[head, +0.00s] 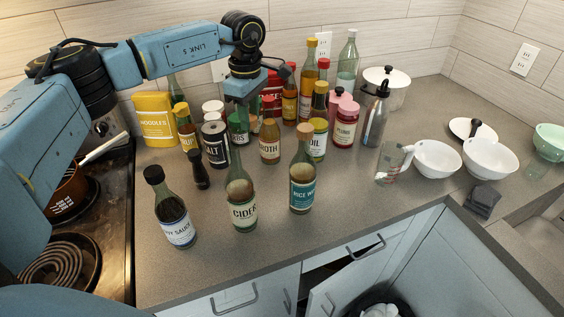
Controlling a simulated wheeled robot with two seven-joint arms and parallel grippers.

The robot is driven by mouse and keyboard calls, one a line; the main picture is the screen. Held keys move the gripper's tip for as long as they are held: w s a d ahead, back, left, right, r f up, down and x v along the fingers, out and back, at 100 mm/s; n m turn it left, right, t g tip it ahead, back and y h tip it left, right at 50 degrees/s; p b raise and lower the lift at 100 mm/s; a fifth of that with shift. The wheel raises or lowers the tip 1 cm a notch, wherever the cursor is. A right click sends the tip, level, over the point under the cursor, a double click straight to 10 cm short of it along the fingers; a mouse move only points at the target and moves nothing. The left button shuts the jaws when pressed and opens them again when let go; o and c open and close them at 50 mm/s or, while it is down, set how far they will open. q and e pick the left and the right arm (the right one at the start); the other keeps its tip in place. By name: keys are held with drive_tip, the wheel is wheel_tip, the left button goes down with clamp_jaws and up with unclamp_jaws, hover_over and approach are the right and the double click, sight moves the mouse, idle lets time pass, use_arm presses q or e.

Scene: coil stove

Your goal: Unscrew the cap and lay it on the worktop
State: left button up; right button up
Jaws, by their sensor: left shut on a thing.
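My left gripper (241,97) comes in from the upper left and points down over the crowd of bottles. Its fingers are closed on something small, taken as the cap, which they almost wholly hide. Below and in front of it stands the green CIDER bottle (243,197), upright on the grey worktop (340,210); no cap is clear on its neck. The RICE WINE bottle (302,180) stands upright to its right with a brown top. The dark SOY SAUCE bottle (176,213) stands to its left with a black cap. My right gripper is out of view.
Jars and bottles crowd behind, including a yellow NOODLES box (155,118), a BROTH bottle (270,140) and an OIL bottle (318,125). A measuring jug (391,163) and white bowls (437,160) stand right. The stove (115,255) lies left. The worktop's front middle is free.

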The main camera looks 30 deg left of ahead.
use_arm(q)
drive_tip(key=f+b, duration=0.1)
drive_tip(key=f, duration=0.4)
drive_tip(key=f+b, duration=0.1)
drive_tip(key=f, duration=0.5)
drive_tip(key=s+f+b, duration=0.1)
drive_tip(key=f+b, duration=0.1)
drive_tip(key=f, duration=0.3)
drive_tip(key=shift+s+f, duration=0.1)
drive_tip(key=shift+f, duration=2.35)
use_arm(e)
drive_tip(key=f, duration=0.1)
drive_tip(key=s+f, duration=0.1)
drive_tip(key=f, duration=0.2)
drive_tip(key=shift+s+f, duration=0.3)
use_arm(q)
drive_tip(key=shift+f, duration=0.15)
drive_tip(key=o, duration=1.1)
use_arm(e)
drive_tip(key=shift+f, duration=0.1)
